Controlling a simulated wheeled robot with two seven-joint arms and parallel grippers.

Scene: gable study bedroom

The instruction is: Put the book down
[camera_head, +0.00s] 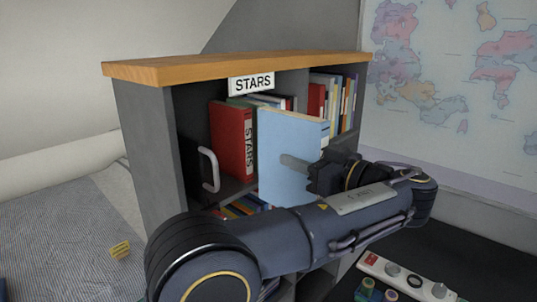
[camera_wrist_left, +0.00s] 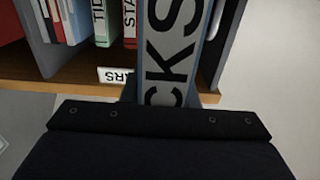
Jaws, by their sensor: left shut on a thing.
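My left gripper (camera_head: 300,165) is shut on a light blue book (camera_head: 285,135) and holds it upright at the front of the grey bookcase (camera_head: 148,150). One finger lies across the book's cover. In the left wrist view the book's grey spine (camera_wrist_left: 175,50) shows large dark letters ending in "CKS", close in front of the gripper. A red book with "STARS" on its spine (camera_head: 250,143) stands on the shelf left of the blue book. I cannot tell whether the blue book touches the shelf. My right gripper is not in view.
A white "STARS" sign (camera_head: 252,84) hangs at the bookcase's wooden top (camera_head: 240,66). Several books (camera_head: 345,100) stand in the right compartment. A grey handle-shaped bookend (camera_head: 210,170) stands left of the red book. A dark surface at lower right holds a white power strip (camera_head: 405,278).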

